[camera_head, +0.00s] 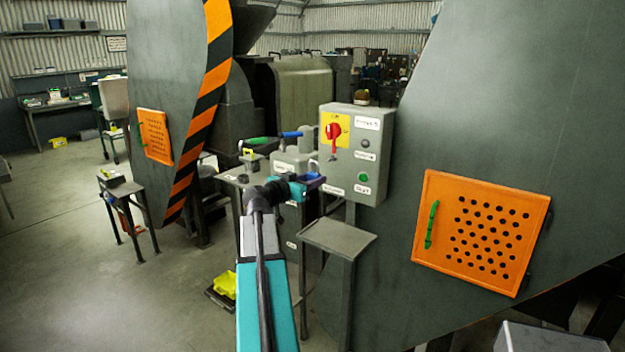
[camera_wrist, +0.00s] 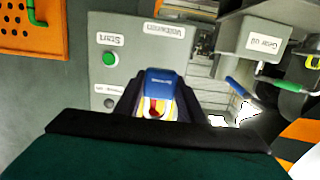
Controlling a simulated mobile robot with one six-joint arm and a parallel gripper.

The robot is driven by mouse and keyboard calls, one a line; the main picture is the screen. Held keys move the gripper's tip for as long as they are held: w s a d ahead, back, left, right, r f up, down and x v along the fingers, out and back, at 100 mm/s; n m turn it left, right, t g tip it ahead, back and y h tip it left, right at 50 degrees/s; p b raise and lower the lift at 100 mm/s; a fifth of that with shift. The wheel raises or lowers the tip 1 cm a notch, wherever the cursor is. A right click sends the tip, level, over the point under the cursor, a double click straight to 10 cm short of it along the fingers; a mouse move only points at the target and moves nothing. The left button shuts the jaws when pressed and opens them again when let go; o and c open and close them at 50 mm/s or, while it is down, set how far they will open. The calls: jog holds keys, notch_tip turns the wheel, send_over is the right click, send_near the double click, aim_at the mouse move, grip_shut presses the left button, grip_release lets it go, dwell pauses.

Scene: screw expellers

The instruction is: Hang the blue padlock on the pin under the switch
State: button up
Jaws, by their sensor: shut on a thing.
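My gripper (camera_head: 300,188) is shut on the blue padlock (camera_wrist: 160,80), whose blue body shows between the dark fingers in the wrist view. In the head view the padlock (camera_head: 314,181) is a small blue-purple shape at the gripper's tip, in front of the lower left of the grey control box. The red switch (camera_head: 333,131) sits on a yellow plate on that box. The pin (camera_head: 333,153) seems to be a small dark bit under the switch. The gripper is lower and left of it.
The grey box (camera_head: 368,190) has a green Start button (camera_head: 363,177), also seen in the wrist view (camera_wrist: 110,59). A small stand (camera_head: 338,238) is below it. Levers with green and blue handles (camera_head: 291,134) are to the left. An orange perforated door (camera_head: 480,230) is right.

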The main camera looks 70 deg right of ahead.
aim_at(334, 168)
jog(key=shift+d, duration=0.1)
dwell(0.4)
jog(key=shift+r+p+x, duration=0.1)
jog(key=shift+p+x, duration=0.65)
jog(key=shift+x, duration=0.2)
jog(key=shift+r+p+x, duration=0.15)
jog(key=shift+p+x, duration=0.55)
jog(key=shift+x, duration=0.25)
jog(key=shift+s+d+b, duration=0.1)
jog(key=shift+d+b, duration=0.1)
jog(key=shift+b, duration=0.5)
jog(key=shift+r+b+x, duration=0.15)
jog(key=shift+b+x, duration=0.75)
jog(key=shift+x, duration=0.25)
jog(key=shift+r+b+x, duration=0.15)
jog(key=shift+b+x, duration=0.7)
jog(key=shift+x, duration=0.35)
dwell(1.5)
